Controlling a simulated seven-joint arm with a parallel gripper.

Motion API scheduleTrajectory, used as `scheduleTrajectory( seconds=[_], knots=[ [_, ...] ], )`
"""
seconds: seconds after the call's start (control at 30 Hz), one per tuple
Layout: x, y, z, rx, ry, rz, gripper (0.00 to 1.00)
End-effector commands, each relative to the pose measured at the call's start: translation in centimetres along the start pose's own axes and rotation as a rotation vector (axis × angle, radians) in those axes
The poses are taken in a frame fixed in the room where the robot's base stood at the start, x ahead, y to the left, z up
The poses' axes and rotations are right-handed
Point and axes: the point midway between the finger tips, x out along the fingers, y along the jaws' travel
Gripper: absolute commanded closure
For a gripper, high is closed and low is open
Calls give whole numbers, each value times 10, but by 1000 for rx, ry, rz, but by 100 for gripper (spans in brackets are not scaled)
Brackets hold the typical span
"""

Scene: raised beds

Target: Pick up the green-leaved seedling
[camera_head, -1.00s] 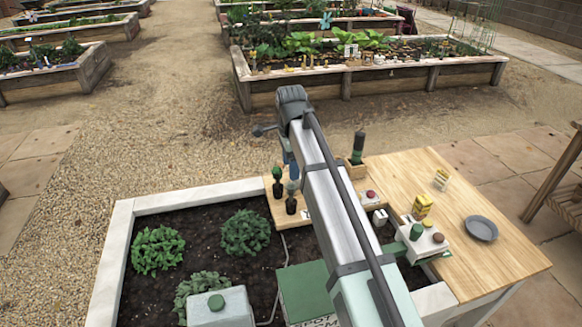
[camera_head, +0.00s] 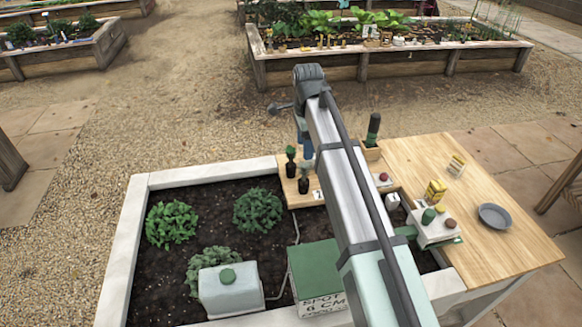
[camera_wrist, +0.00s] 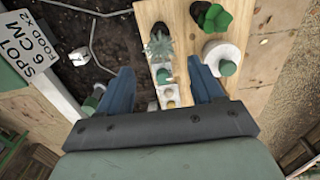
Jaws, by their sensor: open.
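The green-leaved seedling (camera_head: 291,154) stands upright in a small dark pot on the wooden board behind the planter. In the wrist view its bright green leaves (camera_wrist: 216,17) are at the top, right of centre. A grey-green spiky seedling (camera_wrist: 159,44) in a dark pot stands to its left; it also shows in the head view (camera_head: 304,177). My gripper (camera_wrist: 160,80) is open, its two blue fingers apart with nothing gripped. The green seedling lies beyond the right fingertip, not between the fingers. In the head view my arm hides most of the gripper.
A "SPOT 6 CM" box (camera_head: 316,268) and a grey box with a green knob (camera_head: 229,290) stand at the planter's front. A wooden table (camera_head: 455,205) holds a grey plate (camera_head: 494,216).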

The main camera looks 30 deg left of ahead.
Motion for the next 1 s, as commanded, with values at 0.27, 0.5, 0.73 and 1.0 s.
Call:
scheduleTrajectory(
  seconds=[0.27,0.5,0.73,1.0],
  knots=[
    [0,0,0,0,0,0,43],
    [0,0,0,0,0,0,53],
    [0,-8,10,-13,0,2,53],
    [-11,-65,21,-21,-1,4,53]
  ],
)
